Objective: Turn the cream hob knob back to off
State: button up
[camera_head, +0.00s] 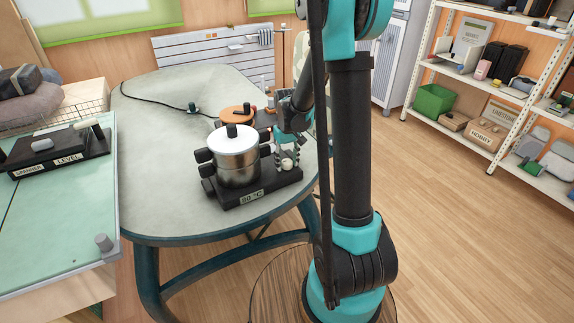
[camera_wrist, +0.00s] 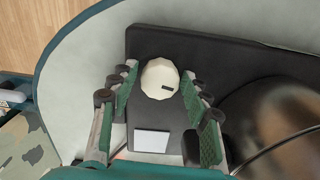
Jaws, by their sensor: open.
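The cream knob (camera_wrist: 160,79) sits on top of the black hob base (camera_wrist: 240,52) in the wrist view, with a short dark mark on its face. My gripper (camera_wrist: 155,84) is open, with one finger on each side of the knob and a gap showing at both sides. In the head view my gripper (camera_head: 287,155) is over the right end of the hob base (camera_head: 258,192). The knob shows there only as a small pale shape partly hidden by the fingers. Whether the fingers are at the knob's height is hard to tell.
A steel pot with a white lid (camera_head: 233,140) stands on the hob, close beside my gripper. An orange-lidded pot (camera_head: 238,112) is behind it. A cable (camera_head: 150,97) crosses the grey table (camera_head: 160,190). The table's left and front areas are clear.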

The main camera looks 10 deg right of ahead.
jog(key=m, duration=0.4)
jog(key=shift+m, duration=0.3)
jog(key=shift+m, duration=0.7)
jog(key=m, duration=0.4)
jog(key=shift+m, duration=0.3)
jog(key=shift+m, duration=0.5)
jog(key=m, duration=0.5)
